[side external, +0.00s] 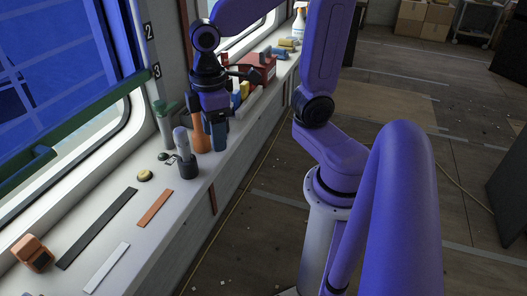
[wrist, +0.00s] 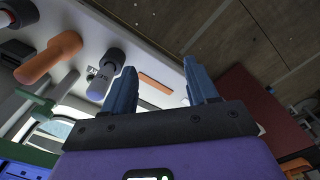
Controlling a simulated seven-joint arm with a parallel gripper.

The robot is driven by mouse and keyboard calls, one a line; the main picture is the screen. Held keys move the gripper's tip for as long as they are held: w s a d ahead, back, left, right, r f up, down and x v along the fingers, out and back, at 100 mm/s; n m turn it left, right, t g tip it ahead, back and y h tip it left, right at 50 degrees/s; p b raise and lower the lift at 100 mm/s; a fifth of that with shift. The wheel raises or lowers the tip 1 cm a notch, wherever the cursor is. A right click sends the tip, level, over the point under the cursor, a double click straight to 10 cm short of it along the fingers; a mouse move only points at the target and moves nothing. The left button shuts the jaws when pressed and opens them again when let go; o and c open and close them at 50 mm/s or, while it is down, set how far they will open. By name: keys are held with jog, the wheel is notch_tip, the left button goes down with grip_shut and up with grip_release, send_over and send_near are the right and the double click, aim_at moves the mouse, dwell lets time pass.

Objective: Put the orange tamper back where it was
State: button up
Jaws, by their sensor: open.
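The orange tamper (side external: 201,134) stands on the white window ledge in the side view, just left of my gripper (side external: 220,147). In the wrist view the orange tamper (wrist: 50,57) shows at the left, outside the space between my fingers. My gripper (wrist: 161,80) is open, with its blue fingers spread and nothing held between them. In the side view my fingers point down beside the tamper and hide part of the ledge behind them. I cannot tell whether they touch it.
A grey-handled tool with a dark base (side external: 186,160) stands close in front of the tamper. A green-topped post (side external: 165,122) is by the window. Orange (side external: 155,207), dark (side external: 98,228) and white (side external: 106,267) strips lie nearer. A red box (side external: 258,69) stands farther along.

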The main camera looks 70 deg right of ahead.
jog(key=s+f+n, duration=0.2)
jog(key=s+n, duration=0.1)
jog(key=s, duration=0.8)
jog(key=shift+s+a+f, duration=0.2)
jog(key=shift+f, duration=0.05)
